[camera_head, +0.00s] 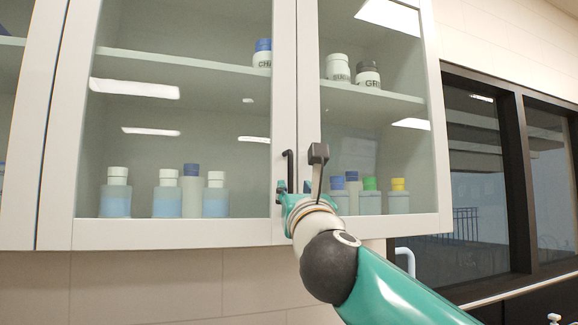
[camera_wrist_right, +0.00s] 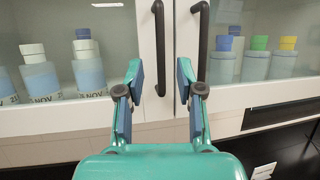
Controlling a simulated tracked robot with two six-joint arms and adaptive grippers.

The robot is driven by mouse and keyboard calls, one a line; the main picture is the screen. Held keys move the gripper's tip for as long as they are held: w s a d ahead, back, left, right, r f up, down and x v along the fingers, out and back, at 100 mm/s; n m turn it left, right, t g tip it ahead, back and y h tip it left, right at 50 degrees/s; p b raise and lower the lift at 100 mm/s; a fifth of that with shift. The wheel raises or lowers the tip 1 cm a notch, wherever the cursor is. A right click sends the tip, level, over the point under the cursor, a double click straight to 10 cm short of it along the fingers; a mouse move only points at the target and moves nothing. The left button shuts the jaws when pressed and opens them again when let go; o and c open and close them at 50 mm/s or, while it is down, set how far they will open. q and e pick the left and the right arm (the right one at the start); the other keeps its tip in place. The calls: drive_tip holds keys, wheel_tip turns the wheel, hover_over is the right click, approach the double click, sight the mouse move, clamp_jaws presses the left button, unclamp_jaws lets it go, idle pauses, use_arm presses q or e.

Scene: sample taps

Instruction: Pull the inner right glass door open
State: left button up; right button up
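The inner right glass door (camera_head: 182,235) is shut, the wide pane in the middle of the head view with blue-filled bottles behind it. Its black bar handle (camera_head: 289,165) stands upright on its right frame; the handle (camera_wrist_right: 159,45) also shows in the right wrist view. My right gripper (camera_head: 294,188) is at the lower part of this handle. In the wrist view the right gripper (camera_wrist_right: 159,76) is open, with one finger to each side of the handle and visible gaps. Whether the fingertips reach around the bar in depth is unclear. My left gripper is not in view.
The adjoining right door (camera_head: 345,228) is shut; its handle (camera_wrist_right: 200,45) is close beside my right finger. Shelves behind the glass hold white jars (camera_head: 338,68) and colour-capped bottles (camera_head: 398,197). A dark-framed window (camera_head: 470,180) is at right. Tiled wall (camera_head: 150,285) lies below the cabinet.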

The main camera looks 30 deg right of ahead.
sight(290, 180)
drive_tip(key=p+x, duration=0.3)
drive_tip(key=x, duration=0.4)
clamp_jaws()
idle(0.3)
